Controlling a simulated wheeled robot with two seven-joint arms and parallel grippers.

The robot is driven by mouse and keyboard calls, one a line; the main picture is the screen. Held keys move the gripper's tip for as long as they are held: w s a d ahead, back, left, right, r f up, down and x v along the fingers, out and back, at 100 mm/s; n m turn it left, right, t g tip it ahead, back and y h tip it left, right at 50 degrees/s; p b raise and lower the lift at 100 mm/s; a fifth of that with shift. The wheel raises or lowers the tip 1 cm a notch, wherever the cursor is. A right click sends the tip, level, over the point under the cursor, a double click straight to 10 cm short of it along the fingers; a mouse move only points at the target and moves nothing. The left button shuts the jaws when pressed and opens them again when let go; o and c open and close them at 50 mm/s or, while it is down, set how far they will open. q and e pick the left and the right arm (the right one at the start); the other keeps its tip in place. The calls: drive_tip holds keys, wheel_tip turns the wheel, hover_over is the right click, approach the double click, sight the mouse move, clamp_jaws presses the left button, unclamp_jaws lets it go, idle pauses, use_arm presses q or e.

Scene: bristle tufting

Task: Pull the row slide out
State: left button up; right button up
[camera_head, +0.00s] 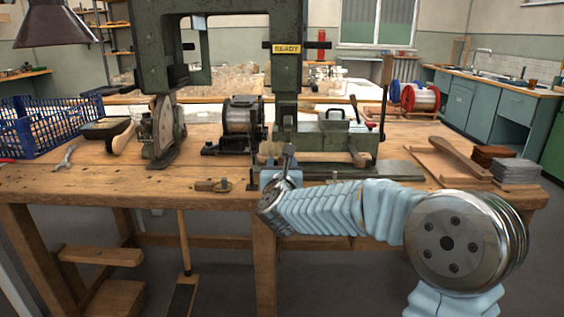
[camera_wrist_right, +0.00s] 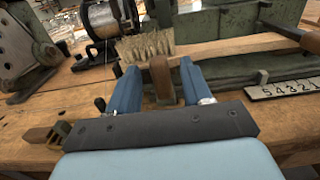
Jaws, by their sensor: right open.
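My right gripper (camera_head: 284,172) is at the front edge of the bench, in front of the green machine (camera_head: 330,141). In the right wrist view its two blue fingers (camera_wrist_right: 160,72) are apart. A brown wooden handle (camera_wrist_right: 161,82) stands between them, with gaps visible at its sides. The handle seems to belong to the row slide; the slide itself is mostly hidden behind the gripper. Just behind it lies a wooden brush block (camera_wrist_right: 235,46) with a tuft of pale bristles (camera_wrist_right: 146,47). My left gripper is not in view.
A plate with numbers (camera_wrist_right: 285,88) lies right of the fingers. A small wood-and-metal piece (camera_head: 212,185) lies on the bench edge at left. A wire spool (camera_head: 240,117) stands behind. A blue crate (camera_head: 40,125) and grey pads (camera_head: 515,170) sit at the bench's ends.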

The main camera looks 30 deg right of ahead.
drive_tip(key=shift+w+d, duration=0.1)
drive_tip(key=shift+w, duration=0.1)
drive_tip(key=shift+c, duration=0.2)
clamp_jaws()
drive_tip(key=s+d+b, duration=0.1)
drive_tip(key=b, duration=0.1)
drive_tip(key=s+d+f+b, duration=0.1)
drive_tip(key=d+b, duration=0.1)
drive_tip(key=shift+d, duration=0.15)
drive_tip(key=s+d+b, duration=0.1)
drive_tip(key=d, duration=0.1)
drive_tip(key=s+d+b, duration=0.1)
drive_tip(key=d+b, duration=0.1)
drive_tip(key=s+d+b, duration=0.2)
drive_tip(key=shift+d+r, duration=0.25)
drive_tip(key=shift+s+d+r, duration=0.2)
drive_tip(key=shift+d, duration=0.15)
